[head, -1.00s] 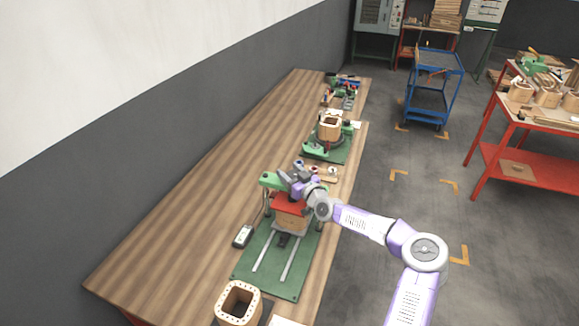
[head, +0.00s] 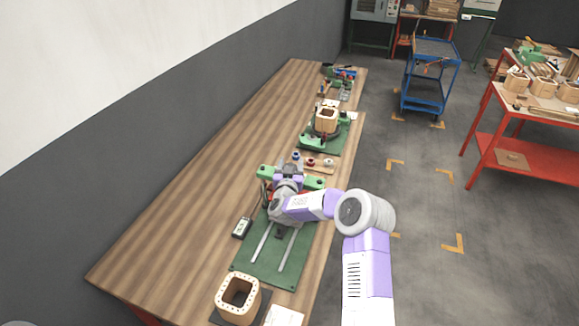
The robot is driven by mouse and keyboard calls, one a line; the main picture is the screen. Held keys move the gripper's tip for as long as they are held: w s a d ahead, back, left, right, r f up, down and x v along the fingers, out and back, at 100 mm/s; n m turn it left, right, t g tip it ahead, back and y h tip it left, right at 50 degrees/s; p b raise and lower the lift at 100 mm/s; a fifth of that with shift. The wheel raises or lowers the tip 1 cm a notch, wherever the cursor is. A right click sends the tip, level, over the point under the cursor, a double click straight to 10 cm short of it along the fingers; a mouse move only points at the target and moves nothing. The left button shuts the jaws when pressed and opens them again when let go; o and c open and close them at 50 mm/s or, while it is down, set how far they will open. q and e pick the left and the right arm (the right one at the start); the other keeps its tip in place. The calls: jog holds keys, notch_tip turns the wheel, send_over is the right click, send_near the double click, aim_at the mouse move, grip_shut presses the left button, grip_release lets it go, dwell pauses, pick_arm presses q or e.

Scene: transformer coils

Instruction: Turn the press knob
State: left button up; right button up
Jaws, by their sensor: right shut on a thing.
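The press (head: 265,171) stands on a green base plate (head: 248,265) with two pale rails, on the wooden bench. Its green crossbar shows on both sides of my right gripper (head: 289,171). My right gripper is at the top middle of the press, shut on the press knob. The knob itself is hidden behind the gripper and wrist. My grey wrist and white-purple forearm cover most of the press's red plate and the wooden coil block under it. My left gripper is not in view.
A small handheld box (head: 241,228) lies left of the base plate. A square wooden coil frame (head: 238,297) stands at the near end. Behind the press are small spools (head: 311,162) and another coil frame (head: 326,119) on a green fixture. The bench's left side is clear.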

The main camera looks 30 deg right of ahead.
jog(key=m+g+h, duration=0.4)
jog(key=m+g+h+b, duration=0.1)
jog(key=g, duration=0.2)
jog(key=shift+s+d+m+h, duration=0.2)
jog(key=shift+s+m+h, duration=0.1)
jog(key=shift+m+h, duration=0.1)
jog(key=shift+s+d+m+g+h+b, duration=0.1)
jog(key=shift+m+g+h+b, duration=0.15)
jog(key=shift+m+g, duration=0.5)
jog(key=shift+s+m+g+h+b, duration=0.2)
jog(key=shift+m+g, duration=0.25)
jog(key=shift+g, duration=0.45)
jog(key=shift+s+d+m+g+h+b, duration=0.1)
jog(key=shift+m+g+h+b, duration=0.15)
jog(key=shift+m+g, duration=0.5)
jog(key=shift+r+g, duration=0.1)
jog(key=shift+g, duration=0.7)
jog(key=o, duration=1)
jog(key=shift+c, duration=0.2)
jog(key=a, duration=0.7)
jog(key=shift+s+a, duration=0.25)
jog(key=shift+s, duration=0.05)
